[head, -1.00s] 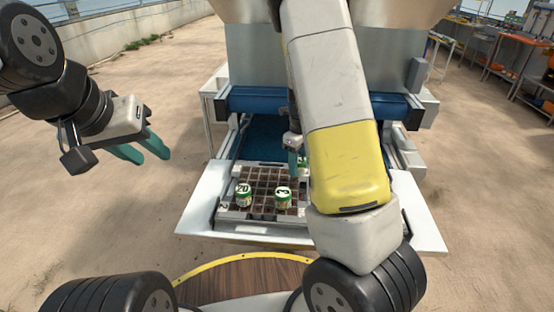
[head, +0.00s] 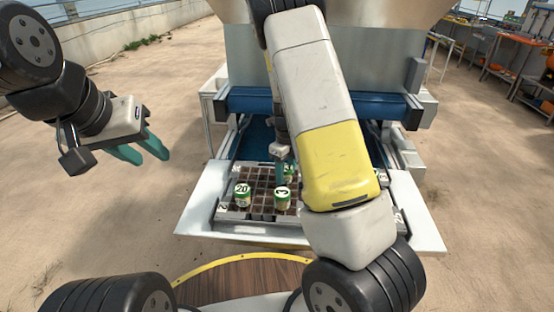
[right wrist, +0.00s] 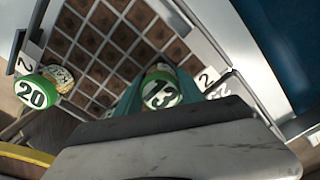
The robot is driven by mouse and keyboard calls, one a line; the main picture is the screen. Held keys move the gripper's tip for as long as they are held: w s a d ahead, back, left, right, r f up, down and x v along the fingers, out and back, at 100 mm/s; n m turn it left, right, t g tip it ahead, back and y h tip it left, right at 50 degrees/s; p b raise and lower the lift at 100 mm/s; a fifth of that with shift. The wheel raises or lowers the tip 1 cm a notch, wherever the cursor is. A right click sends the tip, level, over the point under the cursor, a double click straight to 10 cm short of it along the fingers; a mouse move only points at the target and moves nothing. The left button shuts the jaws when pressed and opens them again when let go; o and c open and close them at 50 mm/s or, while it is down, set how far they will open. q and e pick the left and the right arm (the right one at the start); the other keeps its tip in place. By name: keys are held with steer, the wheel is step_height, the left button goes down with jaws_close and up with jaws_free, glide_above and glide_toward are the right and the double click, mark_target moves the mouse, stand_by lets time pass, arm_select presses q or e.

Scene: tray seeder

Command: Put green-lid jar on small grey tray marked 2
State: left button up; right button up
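The jar with a green lid marked 13 (right wrist: 161,90) sits between the teal fingers of my right gripper (right wrist: 165,105), which look shut on it. In the head view this green-lid jar (head: 290,172) shows partly behind the right gripper (head: 281,172), over the cell tray; its height above the cells is unclear. Another green-lid jar marked 20 (head: 242,194) stands at the tray's left, and a further one (head: 282,200) stands at its front. White tags marked 2 (right wrist: 208,78) show by the grey tray rim. My left gripper (head: 152,147) is open and empty, away to the left.
The brown-celled tray (head: 262,178) lies on the seeder's white shelf (head: 195,215). The blue conveyor (head: 265,135) and blue crossbar (head: 260,100) stand behind it. My right arm hides the tray's right part. A round wooden top (head: 245,282) is in front.

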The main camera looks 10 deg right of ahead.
mark_target(286, 167)
steer(key=o, duration=0.3)
steer(key=shift+r, duration=0.1)
step_height(286, 167, up, 12)
steer(key=shift+f, duration=0.1)
steer(key=shift+s+a+r+n+t+y, duration=0.35)
steer(key=shift+s+r+n+t, duration=0.7)
steer(key=shift+s+r+n, duration=2.55)
steer(key=shift+s+a+r+n+t+y, duration=0.4)
steer(key=shift+s+r+n+t, duration=1.1)
steer(key=shift+s+n, duration=3.75)
steer(key=shift+s+a+r+n+t+y, duration=0.45)
steer(key=shift+s+r+n, duration=2.85)
steer(key=shift+n, duration=2.15)
steer(key=shift+d, duration=0.1)
